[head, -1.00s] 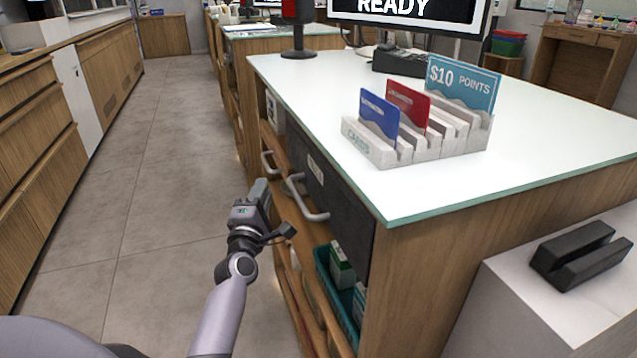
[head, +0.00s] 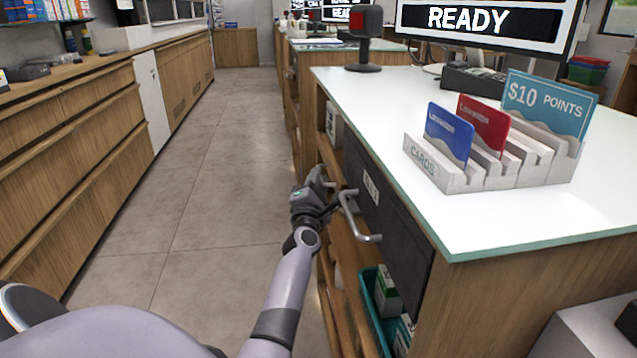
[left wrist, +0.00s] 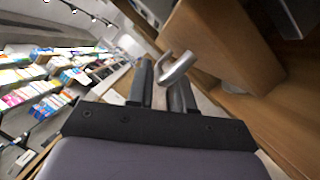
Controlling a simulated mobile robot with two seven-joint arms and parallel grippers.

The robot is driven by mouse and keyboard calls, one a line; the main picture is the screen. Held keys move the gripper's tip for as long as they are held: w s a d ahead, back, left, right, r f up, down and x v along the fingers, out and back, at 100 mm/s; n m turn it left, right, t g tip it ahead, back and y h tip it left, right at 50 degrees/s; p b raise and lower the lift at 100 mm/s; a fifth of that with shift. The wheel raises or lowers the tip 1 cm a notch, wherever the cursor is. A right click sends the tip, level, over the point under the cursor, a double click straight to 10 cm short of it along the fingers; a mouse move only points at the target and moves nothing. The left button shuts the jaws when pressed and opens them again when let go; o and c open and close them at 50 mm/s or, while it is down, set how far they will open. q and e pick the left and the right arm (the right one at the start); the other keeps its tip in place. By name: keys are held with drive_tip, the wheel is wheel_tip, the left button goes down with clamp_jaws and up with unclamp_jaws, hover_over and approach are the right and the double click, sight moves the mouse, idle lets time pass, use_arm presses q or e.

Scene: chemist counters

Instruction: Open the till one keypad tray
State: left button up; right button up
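A dark drawer front (head: 395,215) with a small white label is set in the side of the white-topped counter. A curved metal handle (head: 362,228) stands out from it. I cannot read which front is the keypad tray. In the left wrist view, my left gripper (left wrist: 160,88) has its two fingers apart, with a bent metal handle (left wrist: 178,67) at the gap between the tips. I cannot tell whether they touch. My right gripper is not in view.
The counter top (head: 370,110) bears a card holder (head: 450,175), a dark keypad device (head: 475,79) and a screen. A teal bin (head: 372,310) with boxes sits on the shelf below. The aisle floor (head: 215,190) is clear; wooden cabinets (head: 75,150) line its left.

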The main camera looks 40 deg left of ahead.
use_arm(q)
drive_tip(key=shift+w+a, duration=0.1)
clamp_jaws()
